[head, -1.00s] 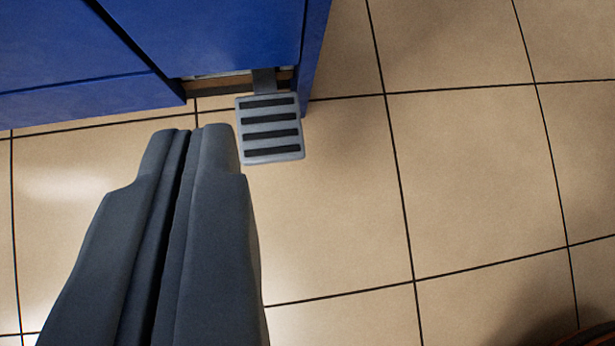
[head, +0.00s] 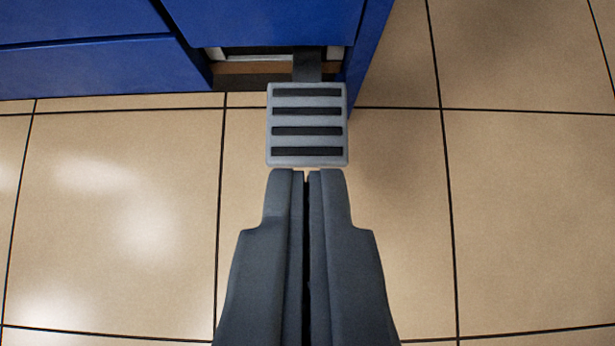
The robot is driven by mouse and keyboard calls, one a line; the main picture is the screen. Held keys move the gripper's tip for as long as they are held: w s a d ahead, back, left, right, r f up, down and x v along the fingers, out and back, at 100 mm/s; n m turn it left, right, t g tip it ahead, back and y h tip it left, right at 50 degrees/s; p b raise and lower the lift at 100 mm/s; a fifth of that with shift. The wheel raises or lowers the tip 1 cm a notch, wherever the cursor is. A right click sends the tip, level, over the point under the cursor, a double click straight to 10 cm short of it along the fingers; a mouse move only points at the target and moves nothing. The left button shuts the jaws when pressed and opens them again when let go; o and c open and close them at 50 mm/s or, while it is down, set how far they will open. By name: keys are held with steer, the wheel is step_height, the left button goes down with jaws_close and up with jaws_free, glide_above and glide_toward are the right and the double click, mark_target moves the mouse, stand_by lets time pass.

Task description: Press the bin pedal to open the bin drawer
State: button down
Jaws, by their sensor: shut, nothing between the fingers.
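The bin pedal (head: 307,121) is a light grey plate with several black grip strips. It sticks out on a dark arm from a gap under the blue cabinet front. The blue bin drawer front (head: 268,20) is above the pedal, and its upper part is out of view. My gripper (head: 306,171) is shut and empty. Its fingertips point at the near edge of the pedal and line up with its middle. I cannot tell whether they touch it or how high they are above it.
Another blue cabinet front (head: 90,65) is to the left. A blue side panel (head: 366,50) stands just right of the pedal. The beige tiled floor (head: 530,210) is clear to the right and left.

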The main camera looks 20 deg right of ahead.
glide_above(308, 117)
steer(key=s, duration=0.3)
steer(key=f, duration=0.4)
steer(key=a+f, duration=0.1)
steer(key=f, duration=0.1)
steer(key=shift+w+f, duration=0.25)
steer(key=shift+s+f, duration=0.1)
steer(key=shift+f, duration=1.7)
